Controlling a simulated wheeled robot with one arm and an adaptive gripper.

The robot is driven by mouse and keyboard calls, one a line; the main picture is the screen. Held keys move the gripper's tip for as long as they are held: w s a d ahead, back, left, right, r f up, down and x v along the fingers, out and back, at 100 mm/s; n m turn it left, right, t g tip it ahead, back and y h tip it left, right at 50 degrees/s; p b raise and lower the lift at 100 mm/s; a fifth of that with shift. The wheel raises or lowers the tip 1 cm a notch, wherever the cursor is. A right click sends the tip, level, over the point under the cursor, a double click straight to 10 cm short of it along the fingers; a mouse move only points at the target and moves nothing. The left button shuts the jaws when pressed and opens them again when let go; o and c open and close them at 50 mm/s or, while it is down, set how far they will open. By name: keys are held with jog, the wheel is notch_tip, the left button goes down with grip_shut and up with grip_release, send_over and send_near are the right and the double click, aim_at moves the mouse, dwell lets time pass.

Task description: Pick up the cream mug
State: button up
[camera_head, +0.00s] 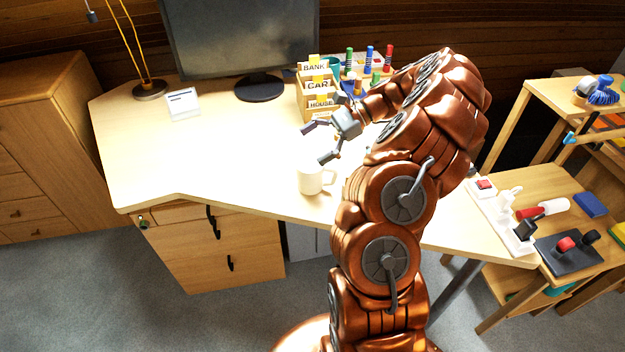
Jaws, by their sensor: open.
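The cream mug (310,180) stands upright on the pale wooden desk (210,150), near its front edge. Its handle points right, toward my arm. My gripper (316,142) is open and empty, above and behind the mug in the picture. Its dark fingers spread toward the left, one of them reaching down close to the mug's top. I cannot tell the exact gap between that finger and the mug; the mug is not between the fingers.
A monitor (240,35), a lamp base (150,90) and a white card (183,104) stand at the back. Wooden boxes (318,88) with word labels and colored pegs (369,58) stand behind my gripper. The desk's left half is mostly clear.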

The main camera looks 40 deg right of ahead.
aim_at(313, 163)
jog(key=s+d+f+m+t, duration=0.1)
jog(key=d+f+m+t, duration=0.1)
jog(key=d+f+m, duration=0.4)
jog(key=shift+w+a+f+n+p, duration=0.2)
jog(key=shift+w+a+f+n, duration=0.15)
jog(key=shift+a, duration=0.5)
jog(key=shift+w+a+f+n+p, duration=0.25)
jog(key=shift+w+a+n, duration=0.2)
jog(key=shift+a, duration=0.45)
jog(key=shift+w+a+f+n+p, duration=0.15)
jog(key=shift+w+a+f+n, duration=0.2)
jog(key=shift+a, duration=0.5)
jog(key=c, duration=1.7)
